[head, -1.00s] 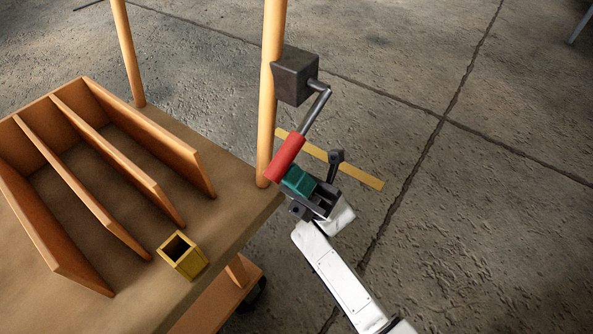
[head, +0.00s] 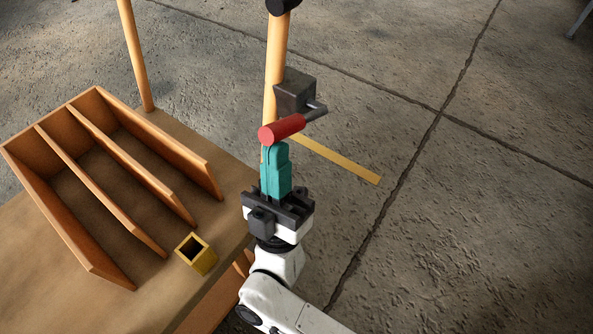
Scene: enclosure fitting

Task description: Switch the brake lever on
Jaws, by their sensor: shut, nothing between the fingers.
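The brake lever has a red handle (head: 283,130) on a short grey metal arm (head: 316,112), which joins a dark box (head: 294,92) on a wooden post. The handle points left and toward me, tilted only slightly down in the picture. My gripper (head: 274,152) has teal fingers, closed together and empty. Its fingertips point up and sit right under the red handle's free end. They look to be touching the handle, but I cannot tell for sure. The handle's underside is partly hidden by the fingertips.
A wooden cart top (head: 45,262) on the left carries a wooden divided rack (head: 57,232) and a small yellow open box (head: 203,262). A wooden post (head: 137,55) rises at the back.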

